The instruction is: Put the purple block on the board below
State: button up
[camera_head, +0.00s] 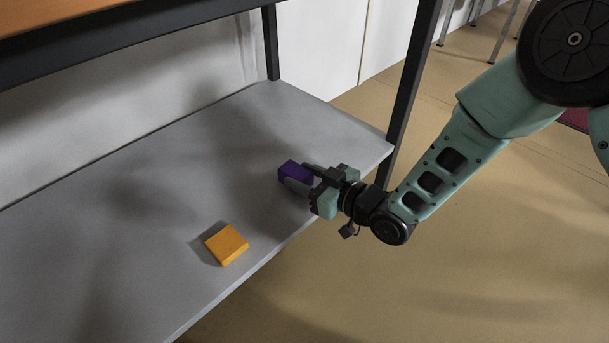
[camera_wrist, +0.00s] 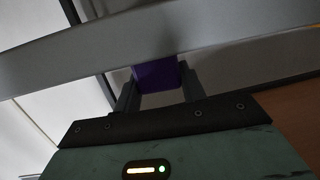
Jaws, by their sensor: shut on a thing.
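The purple block (camera_head: 292,171) is at the tip of my gripper (camera_head: 304,179), over the right part of the grey lower board (camera_head: 150,220). My gripper is shut on the block. In the wrist view the purple block (camera_wrist: 157,75) sits between the two dark fingers of my gripper (camera_wrist: 158,88), and the grey board (camera_wrist: 70,60) spans behind it. I cannot tell whether the block touches the board or is held just above it.
An orange block (camera_head: 227,244) lies on the board near its front edge. A brown upper shelf (camera_head: 50,12) is above at the left. A dark post (camera_head: 408,85) stands at the board's right corner. The board's left and middle are mostly clear.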

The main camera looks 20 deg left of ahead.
jog(key=shift+f, duration=0.35)
jog(key=o, duration=1.7)
jog(key=shift+o, duration=0.2)
jog(key=shift+d, duration=0.15)
jog(key=shift+p+v, duration=0.95)
jog(key=shift+v, duration=2)
jog(key=p+v, duration=0.1)
jog(key=v, duration=0.7)
jog(key=shift+p, duration=0.4)
